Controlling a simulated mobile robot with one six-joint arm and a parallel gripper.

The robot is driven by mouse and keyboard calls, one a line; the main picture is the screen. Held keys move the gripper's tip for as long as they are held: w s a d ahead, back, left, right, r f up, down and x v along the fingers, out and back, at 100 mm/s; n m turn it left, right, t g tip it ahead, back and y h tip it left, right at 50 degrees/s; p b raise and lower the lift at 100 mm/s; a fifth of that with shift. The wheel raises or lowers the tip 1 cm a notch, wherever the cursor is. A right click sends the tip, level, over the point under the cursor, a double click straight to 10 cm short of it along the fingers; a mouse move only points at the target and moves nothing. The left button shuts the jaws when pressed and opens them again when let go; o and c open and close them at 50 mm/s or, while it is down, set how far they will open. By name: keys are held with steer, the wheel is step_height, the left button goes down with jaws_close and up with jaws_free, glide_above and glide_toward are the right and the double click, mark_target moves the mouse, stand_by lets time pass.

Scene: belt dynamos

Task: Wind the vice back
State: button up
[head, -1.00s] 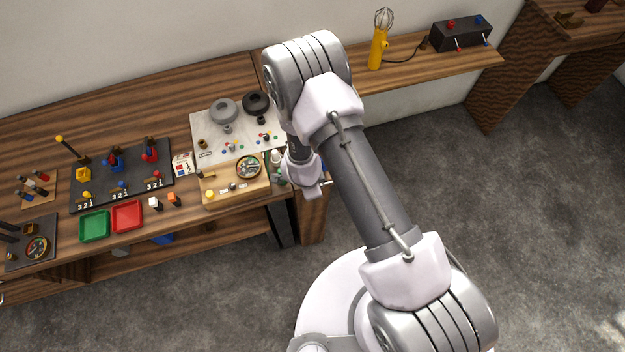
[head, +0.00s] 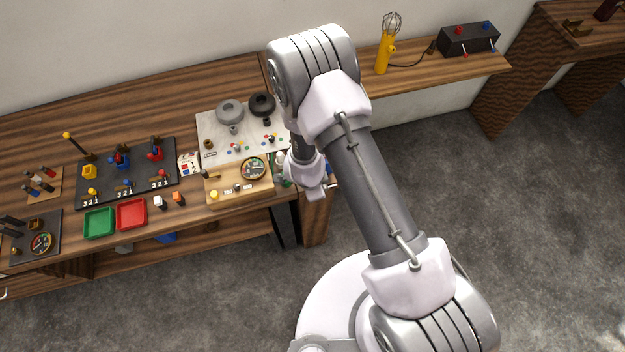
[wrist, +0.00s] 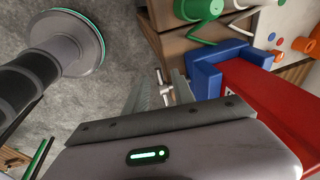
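The vice shows in the wrist view as a red body (wrist: 262,100) with a blue part (wrist: 206,74) at its left end. A small metal T-shaped handle (wrist: 163,90) stands left of the blue part. My gripper (wrist: 161,92) has its two grey fingers apart, with the handle showing in the gap between them; I cannot tell whether they touch it. In the head view my gripper (head: 317,190) is at the right end of the bench, and my arm hides most of the vice.
The wooden bench (head: 60,120) carries a black board (head: 105,190), green (head: 99,222) and red (head: 131,214) trays, and a white panel (head: 215,130) close left of my wrist. A shelf with a yellow whisk tool (head: 382,57) is behind. The floor at right is clear.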

steer(key=p+v, duration=0.5)
steer(key=v, duration=1)
steer(key=shift+s, duration=0.1)
steer(key=w+a+r+n+t+y+b, duration=0.2)
steer(key=w+r+n+y+b, duration=0.25)
steer(key=b, duration=0.85)
steer(key=s+d+r+n+b, duration=0.1)
steer(key=s+d+n+b, duration=0.2)
steer(key=s+d+b, duration=0.3)
steer(key=s+d+r+n+t+h+b, duration=0.1)
steer(key=s+d+n+b, duration=0.2)
steer(key=s+d+b, duration=0.3)
steer(key=s+b, duration=0.5)
steer(key=b, duration=0.1)
steer(key=shift+d, duration=0.4)
steer(key=shift+s+r, duration=0.1)
